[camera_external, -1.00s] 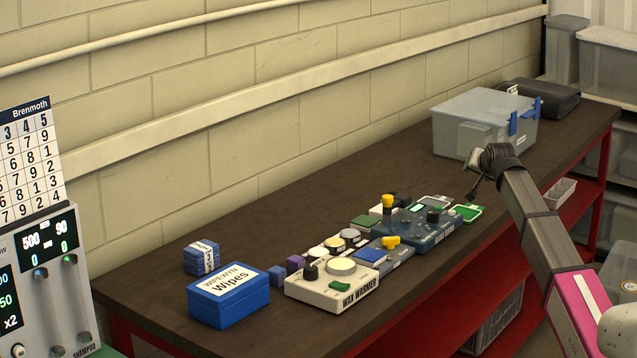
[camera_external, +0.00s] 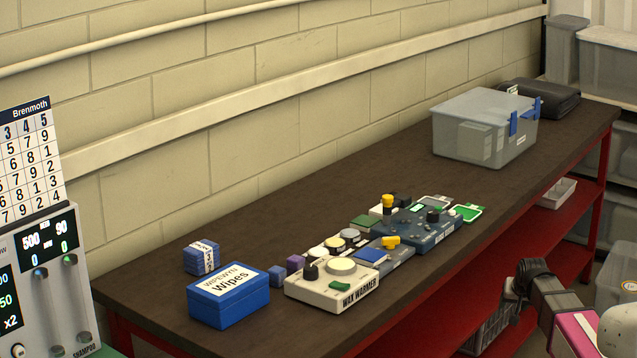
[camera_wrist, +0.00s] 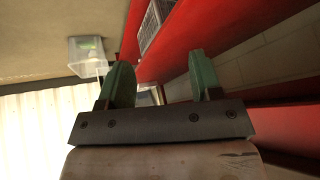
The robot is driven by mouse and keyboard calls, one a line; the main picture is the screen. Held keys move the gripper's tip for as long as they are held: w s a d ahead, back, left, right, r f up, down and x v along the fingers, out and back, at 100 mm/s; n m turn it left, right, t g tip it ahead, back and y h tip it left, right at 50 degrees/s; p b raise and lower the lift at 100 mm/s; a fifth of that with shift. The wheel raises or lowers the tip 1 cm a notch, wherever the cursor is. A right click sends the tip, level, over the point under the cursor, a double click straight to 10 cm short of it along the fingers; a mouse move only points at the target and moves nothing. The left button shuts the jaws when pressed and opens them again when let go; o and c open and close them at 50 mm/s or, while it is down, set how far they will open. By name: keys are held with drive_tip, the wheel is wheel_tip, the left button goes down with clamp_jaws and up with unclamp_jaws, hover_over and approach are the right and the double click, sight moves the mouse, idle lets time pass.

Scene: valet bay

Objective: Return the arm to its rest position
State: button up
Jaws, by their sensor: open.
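My arm (camera_external: 553,300) is folded low at the bottom right of the external view, in front of the bench's red frame and clear of the bench top. My gripper's jaws do not show clearly there. In the wrist view my gripper (camera_wrist: 163,85) has its two green fingers spread apart with nothing between them. The fingers point toward the red bench frame (camera_wrist: 205,35) and the floor.
The dark bench top (camera_external: 300,195) carries a wax warmer (camera_external: 332,284), a blue wipes box (camera_external: 229,295), a blue device (camera_external: 418,230) and a clear lidded bin (camera_external: 485,127). A dispenser panel (camera_external: 45,280) stands at left. Grey bins stand at right.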

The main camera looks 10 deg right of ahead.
drive_tip(key=s+a+f+n+g, duration=0.1)
drive_tip(key=s+a+f+g, duration=0.1)
drive_tip(key=s+f, duration=0.3)
drive_tip(key=s+a+f+n+g, duration=0.1)
drive_tip(key=s+f, duration=0.4)
drive_tip(key=s, duration=0.7)
drive_tip(key=s+a+f+n+g, duration=0.1)
drive_tip(key=s+a+f+g, duration=0.2)
drive_tip(key=s, duration=0.6)
wheel_tip(320, 180, down, 2)
drive_tip(key=shift+s+a+f+g, duration=0.25)
drive_tip(key=shift+s+a+g, duration=0.05)
drive_tip(key=shift+s+a, duration=0.05)
drive_tip(key=shift+c, duration=0.2)
